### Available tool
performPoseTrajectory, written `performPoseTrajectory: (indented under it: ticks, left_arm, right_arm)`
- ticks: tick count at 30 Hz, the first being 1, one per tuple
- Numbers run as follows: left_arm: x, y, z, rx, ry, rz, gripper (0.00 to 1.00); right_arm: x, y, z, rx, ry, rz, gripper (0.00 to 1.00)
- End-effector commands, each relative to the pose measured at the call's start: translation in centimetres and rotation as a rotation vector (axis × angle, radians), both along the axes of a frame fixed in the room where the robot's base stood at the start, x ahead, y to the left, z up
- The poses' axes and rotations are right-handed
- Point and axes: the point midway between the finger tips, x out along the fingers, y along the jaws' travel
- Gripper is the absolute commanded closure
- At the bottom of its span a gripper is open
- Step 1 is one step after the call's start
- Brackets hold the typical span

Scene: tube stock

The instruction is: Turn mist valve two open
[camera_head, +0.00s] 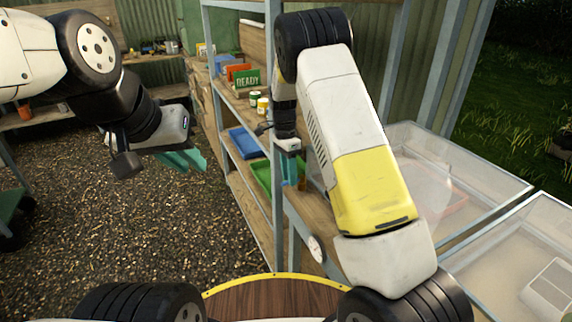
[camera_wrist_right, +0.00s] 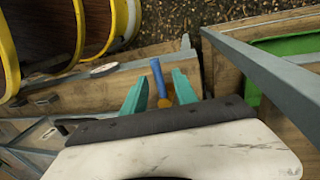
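In the right wrist view, a valve with a blue lever (camera_wrist_right: 157,74) and a brass-yellow body shows beside a wooden board. No number is readable on it, so I cannot tell which valve it is. My right gripper (camera_wrist_right: 160,84) is open, its two teal fingers apart on either side of the lever; I cannot tell whether either touches it. In the head view my right gripper (camera_head: 291,168) points down by the shelf frame, and my arm hides most of the area around it. My left gripper (camera_head: 184,160) hangs over the gravel at the left, away from the shelf.
A round white gauge (camera_head: 316,248) sits on the wooden board near my right arm. Grey metal posts (camera_head: 275,215) stand close to my right gripper. Clear lidded bins (camera_head: 470,165) are at right.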

Motion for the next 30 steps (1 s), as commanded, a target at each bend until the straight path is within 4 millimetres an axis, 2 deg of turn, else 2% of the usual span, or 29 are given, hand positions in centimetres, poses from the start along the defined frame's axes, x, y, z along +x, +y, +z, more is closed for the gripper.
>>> performPoseTrajectory:
  ticks: [5, 18, 22, 30]
  left_arm:
    - [0.0, 0.0, 0.0, 0.0, 0.0, 0.0, 0.79]
    - [0.0, 0.0, 0.0, 0.0, 0.0, 0.0, 0.79]
    - [0.0, 0.0, 0.0, 0.0, 0.0, 0.0, 0.79]
    - [0.0, 0.0, 0.0, 0.0, 0.0, 0.0, 0.79]
  right_arm:
    - [0.1, 0.0, 0.6, 0.0, -0.001, 0.0, 0.66]
    - [1.4, 0.5, 7.0, 0.001, -0.002, 0.0, 0.66]
    - [1.4, 0.5, 7.6, 0.0, 0.0, 0.0, 0.66]
    - [1.4, 0.5, 7.7, 0.0, 0.0, 0.0, 0.66]
